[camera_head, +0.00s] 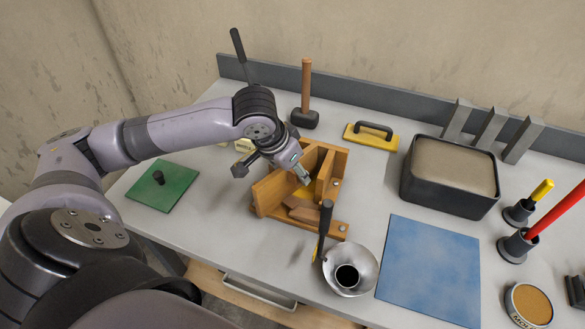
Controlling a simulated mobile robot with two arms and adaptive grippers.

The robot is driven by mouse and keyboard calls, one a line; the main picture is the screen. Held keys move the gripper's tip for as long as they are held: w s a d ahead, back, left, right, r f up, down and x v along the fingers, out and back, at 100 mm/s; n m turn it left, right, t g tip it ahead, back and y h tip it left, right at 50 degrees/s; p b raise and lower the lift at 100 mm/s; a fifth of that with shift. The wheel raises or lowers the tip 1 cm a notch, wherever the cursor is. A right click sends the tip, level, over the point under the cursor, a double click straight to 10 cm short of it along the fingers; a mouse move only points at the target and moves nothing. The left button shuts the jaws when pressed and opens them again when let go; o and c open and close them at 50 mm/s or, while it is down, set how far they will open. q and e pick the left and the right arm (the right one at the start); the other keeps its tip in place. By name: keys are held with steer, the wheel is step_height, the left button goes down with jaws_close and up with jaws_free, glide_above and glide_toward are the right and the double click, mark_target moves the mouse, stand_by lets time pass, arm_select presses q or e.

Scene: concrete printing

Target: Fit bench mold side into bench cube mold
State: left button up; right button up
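The wooden bench cube mold (268,197) stands near the middle of the bench, with upright orange-brown walls and a base plate with metal fasteners on its right side. A loose-looking wooden piece (303,209) lies low at its front; I cannot tell whether this is the mold side. My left gripper (304,179) points down into the mold from above, close to its inner walls. Its fingertips are small and partly hidden, so I cannot tell whether they are open or hold a wall. My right gripper is not in view.
A green plate (172,190) lies left; the blue mat (430,270) is clear.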

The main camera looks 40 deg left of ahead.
arm_select(q)
steer(key=v, duration=1.2)
steer(key=shift+p, duration=0.3)
steer(key=shift+r, duration=0.1)
